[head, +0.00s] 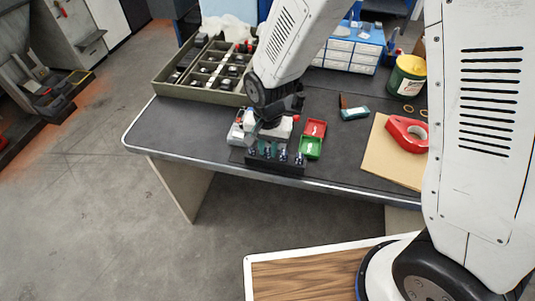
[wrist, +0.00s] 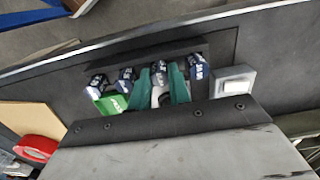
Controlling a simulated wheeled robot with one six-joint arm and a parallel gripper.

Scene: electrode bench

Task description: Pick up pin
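Several pins with dark blue, marked heads stand in a row in a black rack (head: 275,166) at the bench's front edge. In the wrist view the row includes a left pin (wrist: 97,84), a second pin (wrist: 127,79), a third pin (wrist: 158,70) and a right pin (wrist: 197,66). My gripper (wrist: 161,80) has teal fingers, which stand apart on either side of the third pin. I see no clear contact with it. In the head view my gripper (head: 268,147) is low over the rack, and its wrist hides part of the bench behind.
A grey box with a white top (wrist: 233,84) is close beside the rack. A compartment tray (head: 172,85) stands behind. Red tape (head: 399,133) lies at the right.

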